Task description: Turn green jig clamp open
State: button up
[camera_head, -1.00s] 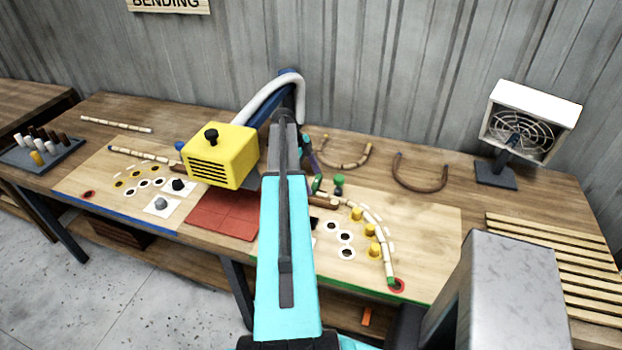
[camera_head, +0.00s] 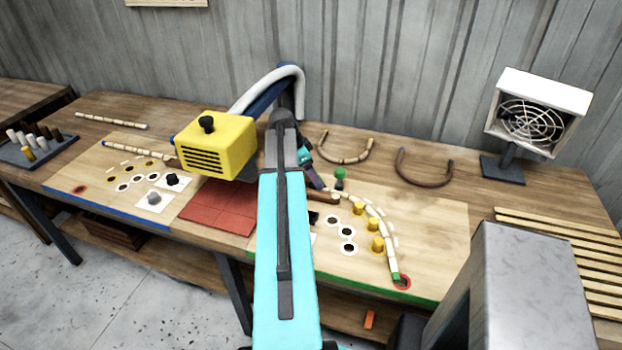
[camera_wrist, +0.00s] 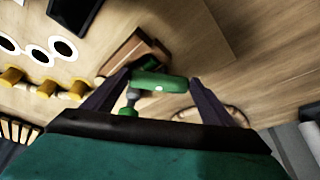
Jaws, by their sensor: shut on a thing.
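The green jig clamp has a green bar-shaped handle (camera_wrist: 160,84) between my fingertips in the wrist view, and a smaller green part (camera_wrist: 128,112) just below it. My gripper (camera_wrist: 161,78) is shut on that handle. In the head view my gripper (camera_head: 313,180) is low over the back left of the green-edged jig board (camera_head: 440,215), and it hides the gripped part. A green knob (camera_head: 340,173) stands just right of it. A brown wooden block (camera_head: 322,198) lies beside the clamp and also shows in the wrist view (camera_wrist: 138,50).
Yellow pegs (camera_head: 373,224) and a curved rattan piece (camera_head: 390,252) are on the jig board, beside dark holes in white rings (camera_head: 346,233). Bent rattan pieces (camera_head: 424,172) lie behind. A yellow box-shaped machine (camera_head: 215,147) stands left, a fan (camera_head: 530,118) right.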

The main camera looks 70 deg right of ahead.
jog(key=n, duration=0.1)
jog(key=n+t+b, duration=0.1)
jog(key=n, duration=0.1)
jog(key=n+h+b, duration=0.1)
jog(key=n, duration=0.1)
jog(key=shift+s+a+t, duration=0.3)
jog(key=shift+s+a, duration=0.05)
jog(key=shift+s, duration=0.05)
jog(key=shift+s+n+t+b, duration=0.2)
jog(key=shift+n+t, duration=0.3)
jog(key=shift+n, duration=0.8)
jog(key=shift+s+n+t+b, duration=0.15)
jog(key=shift+n+t, duration=0.35)
jog(key=shift+n, duration=0.8)
jog(key=o, duration=1)
jog(key=shift+o, duration=0.2)
jog(key=shift+h, duration=0.3)
jog(key=shift+r, duration=0.1)
jog(key=shift+p+v, duration=0.75)
jog(key=shift+v, duration=0.35)
jog(key=shift+p+v, duration=1.7)
jog(key=shift+v, duration=1.1)
